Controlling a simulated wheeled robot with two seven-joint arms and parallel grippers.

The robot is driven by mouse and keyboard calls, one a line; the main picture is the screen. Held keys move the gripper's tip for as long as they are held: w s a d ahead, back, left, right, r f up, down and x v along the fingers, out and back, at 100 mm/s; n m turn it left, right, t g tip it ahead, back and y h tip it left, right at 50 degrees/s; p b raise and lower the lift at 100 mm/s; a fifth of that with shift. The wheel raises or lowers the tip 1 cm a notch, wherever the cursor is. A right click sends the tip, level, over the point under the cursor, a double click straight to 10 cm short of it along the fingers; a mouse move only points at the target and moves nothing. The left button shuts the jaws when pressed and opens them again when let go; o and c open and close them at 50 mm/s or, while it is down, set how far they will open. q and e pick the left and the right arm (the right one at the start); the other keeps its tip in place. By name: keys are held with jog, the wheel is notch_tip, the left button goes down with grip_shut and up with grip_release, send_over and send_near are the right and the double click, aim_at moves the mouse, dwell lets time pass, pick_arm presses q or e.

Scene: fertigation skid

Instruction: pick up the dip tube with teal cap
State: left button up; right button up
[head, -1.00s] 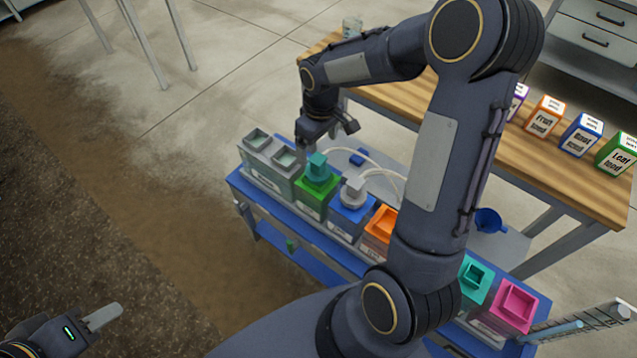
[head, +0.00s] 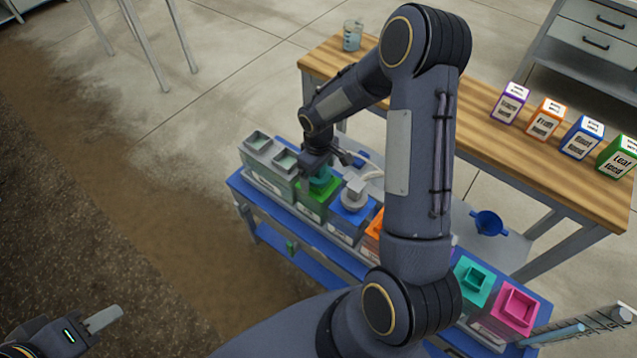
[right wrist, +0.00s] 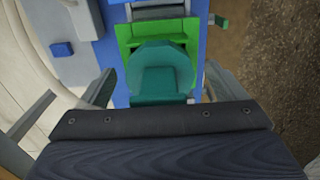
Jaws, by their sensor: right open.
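The teal cap (head: 322,186) of the dip tube sits on top of the green-topped tank (head: 312,205). Its tube is hidden inside the tank. In the right wrist view the round teal cap (right wrist: 160,62) with its square upper block lies between the fingers. My right gripper (right wrist: 158,84) is open, one finger to each side of the cap, with a gap visible on both sides. In the head view my right gripper (head: 328,168) is right over the cap and partly hides it. My left gripper (head: 102,320) is at the lower left, far from the tanks; only one finger shows clearly.
A blue funnel (head: 489,223) and a wooden bench (head: 480,150) with labelled boxes lie to the right.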

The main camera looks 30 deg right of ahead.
jog(key=c, duration=1.4)
jog(key=shift+r, duration=0.1)
